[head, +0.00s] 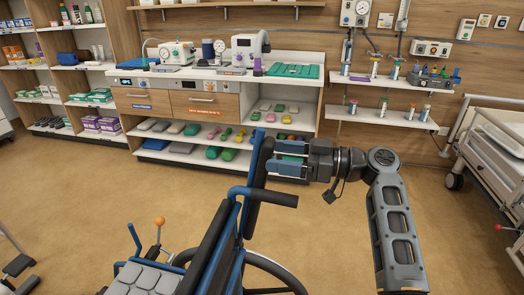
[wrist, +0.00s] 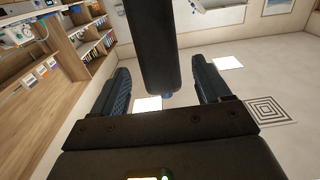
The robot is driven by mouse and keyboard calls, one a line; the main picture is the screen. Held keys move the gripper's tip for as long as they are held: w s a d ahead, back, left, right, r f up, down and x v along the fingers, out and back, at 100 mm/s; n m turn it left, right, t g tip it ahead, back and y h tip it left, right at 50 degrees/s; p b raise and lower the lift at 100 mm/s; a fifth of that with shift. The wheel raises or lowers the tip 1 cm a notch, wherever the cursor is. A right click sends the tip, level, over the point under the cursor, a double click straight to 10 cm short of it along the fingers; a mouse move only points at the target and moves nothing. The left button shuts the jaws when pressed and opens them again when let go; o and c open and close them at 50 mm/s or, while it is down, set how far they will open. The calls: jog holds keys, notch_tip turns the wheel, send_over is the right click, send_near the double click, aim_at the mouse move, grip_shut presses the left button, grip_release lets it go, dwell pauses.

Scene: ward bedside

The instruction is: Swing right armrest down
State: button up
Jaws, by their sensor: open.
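The wheelchair has a blue frame (head: 233,222), a dark backrest (head: 212,250) and a grey padded seat (head: 143,281) at the bottom of the head view. Its right armrest (head: 257,180) appears swung up, with its long black pad nearly upright. My gripper (head: 273,156) comes in from the right at the pad's upper part. In the wrist view the black pad (wrist: 152,45) stands between the two spread fingers of my gripper (wrist: 160,75), with a gap on each side. The fingers are open. The armrest's hinge is not clearly visible.
A black push handle (head: 268,196) sticks out just below my gripper. A counter (head: 215,72) with devices and drawers stands behind. Shelves (head: 88,67) stand at the left, and a bed or cart (head: 497,140) at the right. The floor (head: 330,235) between is clear.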

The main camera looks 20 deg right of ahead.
aim_at(263, 153)
jog(key=shift+p+x, duration=0.4)
jog(key=shift+x, duration=1.7)
jog(key=c, duration=1.4)
jog(key=shift+w+a, duration=0.1)
jog(key=shift+a, duration=0.05)
